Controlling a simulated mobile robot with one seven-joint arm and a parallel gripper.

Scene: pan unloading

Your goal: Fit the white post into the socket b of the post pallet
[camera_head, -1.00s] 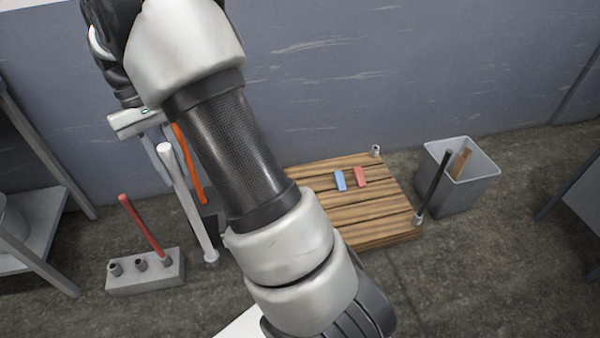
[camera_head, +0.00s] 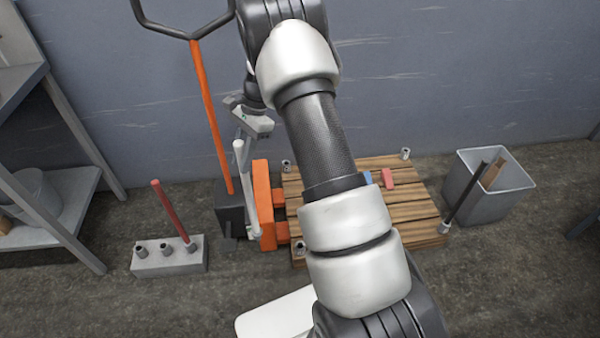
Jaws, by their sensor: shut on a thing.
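The white post (camera_head: 245,190) hangs nearly upright, leaning slightly, in front of the orange pallet truck. My gripper (camera_head: 244,138) is shut on it near its top. The post's lower end is left of the post pallet (camera_head: 415,210), a wooden slatted pallet. Grey sockets show at its corners: back left (camera_head: 286,165), back right (camera_head: 405,154) and front left (camera_head: 299,248). A black post (camera_head: 466,194) stands tilted at the front right corner. No letters are readable, so I cannot tell which socket is b. My arm hides the pallet's middle.
A grey rack (camera_head: 170,262) holds a red post (camera_head: 172,212) and has two empty holes. The orange pallet truck (camera_head: 264,200) sits against the pallet's left side. A blue block (camera_head: 367,177) and a red block (camera_head: 387,178) lie on the pallet. A grey bin (camera_head: 490,205) stands right.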

